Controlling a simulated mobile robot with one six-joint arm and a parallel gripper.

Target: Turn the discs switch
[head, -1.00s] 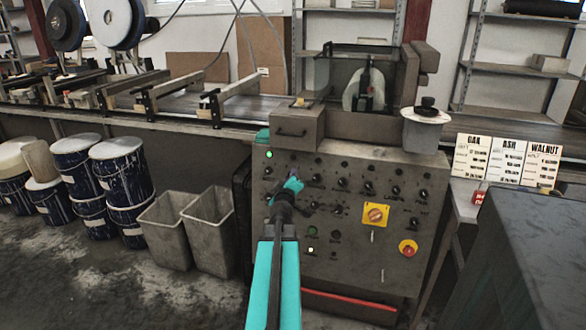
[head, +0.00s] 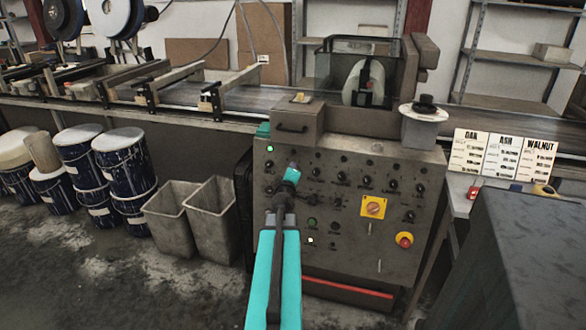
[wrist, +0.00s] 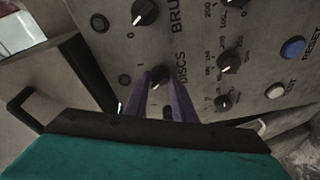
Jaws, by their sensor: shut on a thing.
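The discs switch (wrist: 158,80) is a black rotary knob with a pale pointer mark, beside the printed word DISCS in the wrist view. My gripper (wrist: 160,88) has its two purple fingers on either side of this knob, shut on it. The pointer slants down and left in the wrist view; the scale marks around it are too small to read surely. In the head view my gripper (head: 292,170) reaches the upper left part of the grey control panel (head: 340,265) and hides the switch.
Other black knobs (wrist: 144,12) sit close by, with a blue button (wrist: 292,47) further right. The panel also carries a yellow-plated switch (head: 373,207) and a red stop button (head: 404,239). A protruding box with a handle (head: 297,125) is above the knobs. Grey bins (head: 212,220) stand left.

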